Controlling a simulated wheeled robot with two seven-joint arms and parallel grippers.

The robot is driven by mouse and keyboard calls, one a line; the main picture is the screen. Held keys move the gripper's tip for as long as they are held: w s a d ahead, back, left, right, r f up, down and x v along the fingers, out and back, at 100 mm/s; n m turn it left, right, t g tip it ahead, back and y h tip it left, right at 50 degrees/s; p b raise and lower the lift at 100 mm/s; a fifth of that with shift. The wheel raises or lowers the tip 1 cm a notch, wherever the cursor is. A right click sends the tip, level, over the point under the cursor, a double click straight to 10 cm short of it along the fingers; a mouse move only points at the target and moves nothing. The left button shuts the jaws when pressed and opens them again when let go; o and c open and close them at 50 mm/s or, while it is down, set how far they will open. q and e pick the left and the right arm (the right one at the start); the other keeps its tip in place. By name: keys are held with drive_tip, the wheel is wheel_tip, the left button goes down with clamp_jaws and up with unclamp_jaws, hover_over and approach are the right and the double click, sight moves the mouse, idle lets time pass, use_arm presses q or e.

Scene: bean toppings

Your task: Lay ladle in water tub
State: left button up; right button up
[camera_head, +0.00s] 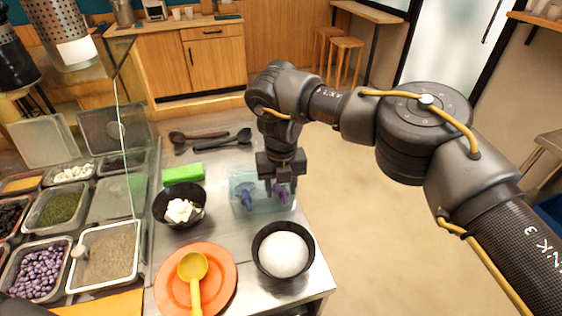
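A clear water tub (262,207) stands on the steel counter. A blue ladle (244,195) is in its left part. A purple ladle (281,194) is in its right part, partly hidden by my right gripper. My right gripper (280,190) points down over the tub's right part. Its two fingers look apart on either side of the purple ladle, and I cannot tell if they touch it. A yellow ladle (192,275) lies on an orange plate (223,287) at the front. My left gripper is not in view.
A dark bowl with white pieces (181,210), a bowl with a white mound (283,253) and a green block (183,173) stand around the tub. Dark spoons (208,140) lie behind. Topping trays (55,207) and a glass screen are at left. Open floor lies right of the counter.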

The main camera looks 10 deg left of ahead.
wheel_tip(320, 180, up, 3)
drive_tip(key=shift+f, duration=0.15)
wheel_tip(320, 180, up, 8)
drive_tip(key=p, duration=0.6)
drive_tip(key=shift+s, duration=0.1)
